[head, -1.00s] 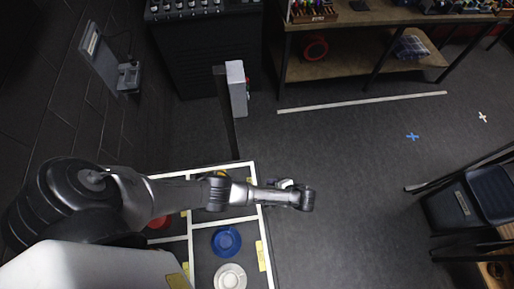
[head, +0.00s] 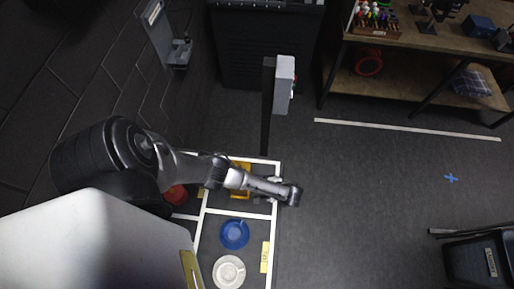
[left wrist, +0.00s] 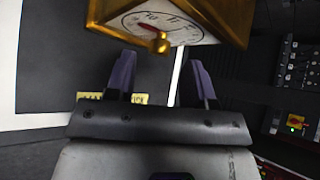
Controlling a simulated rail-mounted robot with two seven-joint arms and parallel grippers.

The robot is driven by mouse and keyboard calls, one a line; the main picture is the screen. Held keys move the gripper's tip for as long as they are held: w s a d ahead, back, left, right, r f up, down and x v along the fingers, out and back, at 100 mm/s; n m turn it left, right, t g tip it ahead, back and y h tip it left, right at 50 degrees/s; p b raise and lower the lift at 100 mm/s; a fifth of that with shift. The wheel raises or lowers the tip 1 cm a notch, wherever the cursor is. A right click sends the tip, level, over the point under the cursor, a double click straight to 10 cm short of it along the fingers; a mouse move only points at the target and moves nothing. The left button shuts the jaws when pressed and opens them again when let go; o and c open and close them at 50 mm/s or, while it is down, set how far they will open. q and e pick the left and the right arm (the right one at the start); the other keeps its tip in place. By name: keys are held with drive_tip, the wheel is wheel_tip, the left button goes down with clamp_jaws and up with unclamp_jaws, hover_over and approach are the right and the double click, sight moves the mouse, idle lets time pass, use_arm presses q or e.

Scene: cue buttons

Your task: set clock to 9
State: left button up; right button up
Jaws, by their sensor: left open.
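The clock (left wrist: 180,22) fills the top of the left wrist view. It has a gold case, a white face with dark marks, a red hand and a gold knob (left wrist: 160,42) in front. The face is steeply foreshortened, so its reading is unclear. In the head view an orange-yellow thing (head: 240,192), likely the clock, is partly hidden under my left arm in a white-edged compartment. My left gripper (left wrist: 162,78) is open and empty, with its dark fingertips just below the knob in the picture. My right gripper is not in view.
A red thing (head: 175,194) lies left. A post carries a grey box (head: 284,84) beyond. A workbench (head: 400,35) stands at back right.

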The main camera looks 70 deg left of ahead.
use_arm(q)
drive_tip(key=shift+x, duration=1.2)
drive_tip(key=shift+c, duration=0.4)
clamp_jaws()
drive_tip(key=shift+r+h+p, duration=0.2)
drive_tip(key=shift+h+p, duration=0.1)
drive_tip(key=shift+p, duration=0.25)
drive_tip(key=shift+f+m+h, duration=0.1)
drive_tip(key=shift+m+h, duration=0.2)
drive_tip(key=shift+m, duration=0.1)
drive_tip(key=shift+o, duration=0.4)
unclamp_jaws()
